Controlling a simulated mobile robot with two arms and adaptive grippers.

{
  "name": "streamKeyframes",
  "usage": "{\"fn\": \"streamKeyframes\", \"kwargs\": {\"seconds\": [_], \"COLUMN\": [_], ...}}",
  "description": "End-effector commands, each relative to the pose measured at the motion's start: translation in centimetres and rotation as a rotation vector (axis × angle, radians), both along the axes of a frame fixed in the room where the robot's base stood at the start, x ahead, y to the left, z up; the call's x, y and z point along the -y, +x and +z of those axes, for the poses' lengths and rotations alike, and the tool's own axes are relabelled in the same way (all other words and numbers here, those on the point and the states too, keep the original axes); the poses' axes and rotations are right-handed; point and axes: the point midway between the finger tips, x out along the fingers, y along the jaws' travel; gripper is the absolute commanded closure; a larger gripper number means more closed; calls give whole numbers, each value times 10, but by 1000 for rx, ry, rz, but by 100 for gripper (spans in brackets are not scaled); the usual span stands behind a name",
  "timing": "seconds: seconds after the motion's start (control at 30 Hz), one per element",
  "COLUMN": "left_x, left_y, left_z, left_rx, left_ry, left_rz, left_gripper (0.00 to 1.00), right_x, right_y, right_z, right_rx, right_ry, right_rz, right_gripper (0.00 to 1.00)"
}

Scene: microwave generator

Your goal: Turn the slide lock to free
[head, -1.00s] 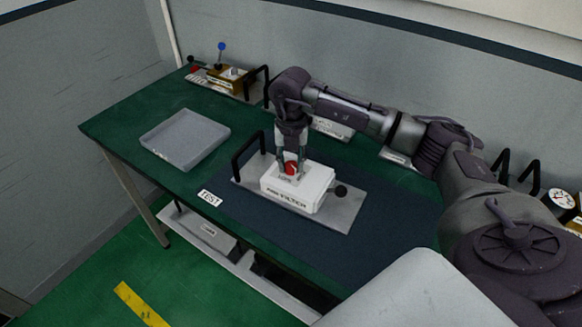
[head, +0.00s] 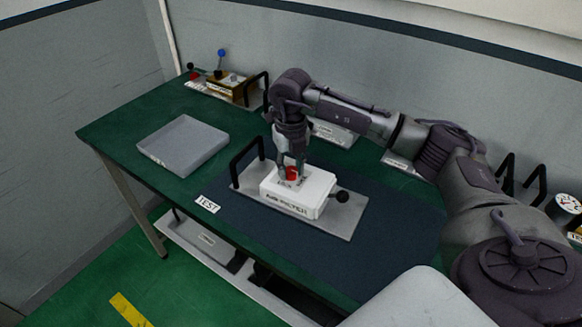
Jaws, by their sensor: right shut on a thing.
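The slide lock is a red knob (head: 291,173) on top of a white box (head: 305,199) in the middle of the bench. My right gripper (head: 291,170) points straight down and is shut on the red knob. Small lettering beside the knob is too blurred to read surely. My left gripper is not in view.
A grey tray (head: 184,146) lies at the left of the green bench (head: 120,130). A brass-coloured device (head: 228,88) with levers stands at the back left. A TEST label (head: 207,204) marks the front edge. A gauge (head: 566,204) stands at the far right.

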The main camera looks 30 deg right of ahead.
Motion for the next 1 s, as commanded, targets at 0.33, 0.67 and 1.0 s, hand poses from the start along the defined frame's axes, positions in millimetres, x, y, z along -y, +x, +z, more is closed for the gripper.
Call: {"fn": "streamKeyframes", "kwargs": {"seconds": [0.33, 0.67, 1.0], "left_x": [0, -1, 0], "left_y": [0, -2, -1], "left_z": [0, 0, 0], "left_rx": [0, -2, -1], "left_ry": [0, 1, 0], "left_rz": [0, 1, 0], "left_gripper": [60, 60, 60], "right_x": [0, 0, 0], "right_y": [0, 0, 2], "right_z": [1, 2, 59], "right_rx": [2, 1, 7], "right_ry": [1, 0, 1], "right_rz": [0, 0, 0], "right_gripper": [40, 40, 40]}}
